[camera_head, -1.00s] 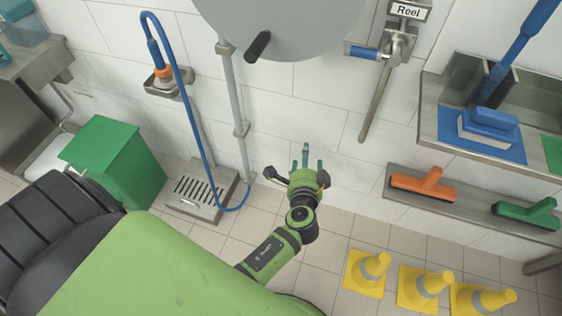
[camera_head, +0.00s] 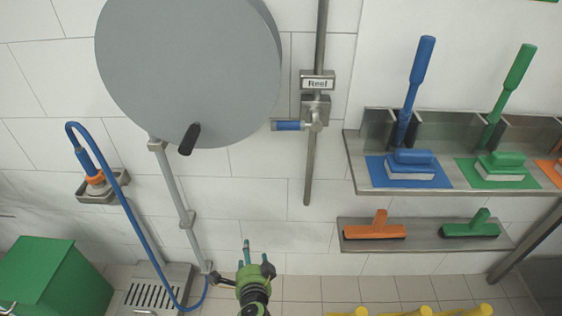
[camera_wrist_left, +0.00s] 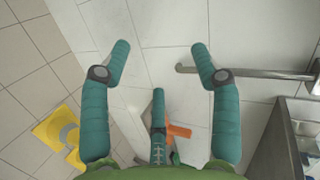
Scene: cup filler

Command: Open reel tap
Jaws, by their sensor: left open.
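The reel tap has a blue handle (camera_head: 287,126) that sticks out to the left of a metal valve (camera_head: 316,112) on a vertical pipe, under a "Reel" sign (camera_head: 317,82). My left gripper (camera_head: 247,250) is open and empty, below and left of the tap and well apart from it. The left wrist view shows its teal fingers (camera_wrist_left: 163,70) spread, with nothing between them. A metal pipe (camera_wrist_left: 250,72) with a rounded end shows there behind the right finger. The blue handle does not show in the left wrist view. My right gripper is not in view.
A large grey reel (camera_head: 190,65) hangs left of the tap, with a blue hose (camera_head: 140,220) lower left. A shelf with a blue brush (camera_head: 412,165) and a green brush (camera_head: 500,165) is at right. Yellow cones (camera_head: 420,311) stand on the floor. The wall below the tap is clear.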

